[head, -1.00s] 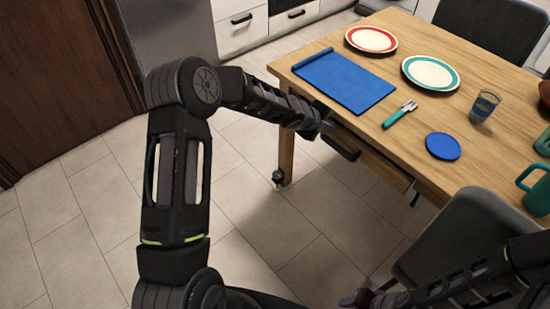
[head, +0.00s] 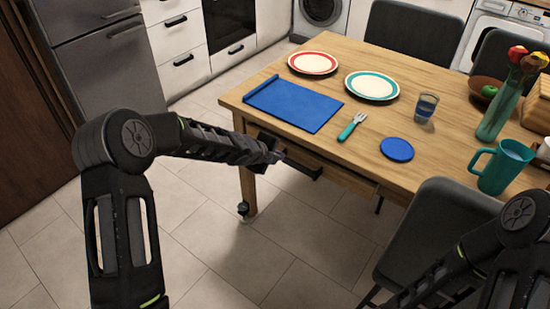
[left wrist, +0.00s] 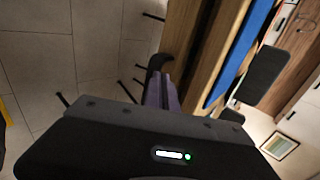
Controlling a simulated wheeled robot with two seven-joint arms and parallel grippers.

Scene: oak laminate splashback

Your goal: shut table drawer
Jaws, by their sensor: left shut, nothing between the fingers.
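The wooden table (head: 365,128) has a drawer (head: 345,180) in its front side, under the top, with a dark bar handle (head: 303,168). In the left wrist view the drawer front (left wrist: 181,35) stands a little apart from the table edge (left wrist: 228,50), with a dark gap between them. My left gripper (head: 275,157) is shut and empty at the drawer front, by the left end of the handle. In the left wrist view its fingers (left wrist: 160,92) reach close to the handle (left wrist: 158,63); contact is unclear. My right gripper is out of view.
A blue tray (head: 294,103), plates (head: 372,86), a fork (head: 352,127), a blue coaster (head: 397,149) and a teal mug (head: 500,167) are on the tabletop. A dark chair (head: 425,235) stands right of the drawer. The floor before the drawer is clear.

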